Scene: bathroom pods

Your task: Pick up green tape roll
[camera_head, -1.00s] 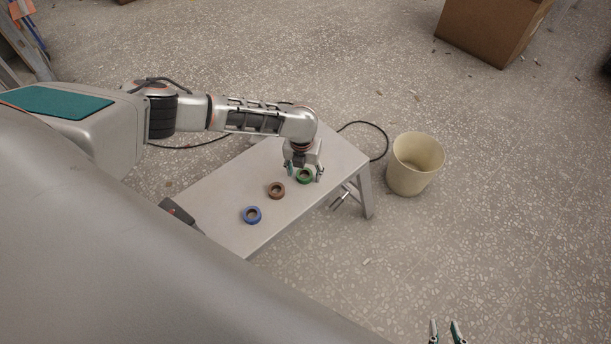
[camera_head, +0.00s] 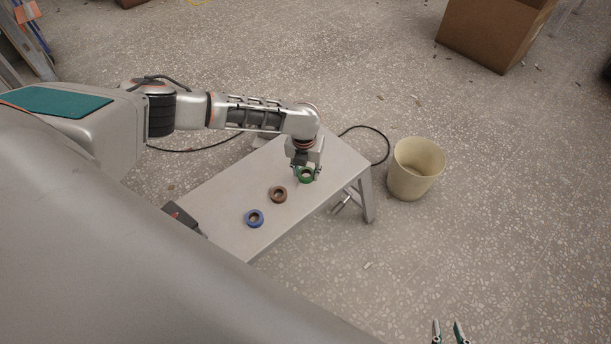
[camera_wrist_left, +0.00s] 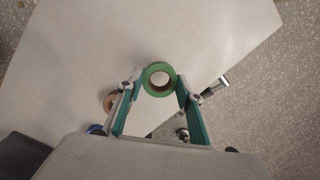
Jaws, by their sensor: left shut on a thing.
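The green tape roll (camera_head: 306,176) is at the far end of a grey bench, between the fingers of my left gripper (camera_head: 305,174). In the left wrist view the green tape roll (camera_wrist_left: 159,67) has a fingertip against each side, and my left gripper (camera_wrist_left: 160,80) is shut on it. I cannot tell whether the roll is lifted off the bench. My right gripper (camera_head: 449,332) shows only its fingertips at the bottom edge of the head view, spread apart with nothing between them.
A brown tape roll (camera_head: 278,195) and a blue tape roll (camera_head: 254,219) lie on the grey bench (camera_head: 225,190). A dark tool (camera_head: 181,215) lies at its near left end. A cream bin (camera_head: 415,170) stands right of the bench. A cardboard box (camera_head: 490,32) is at the back right.

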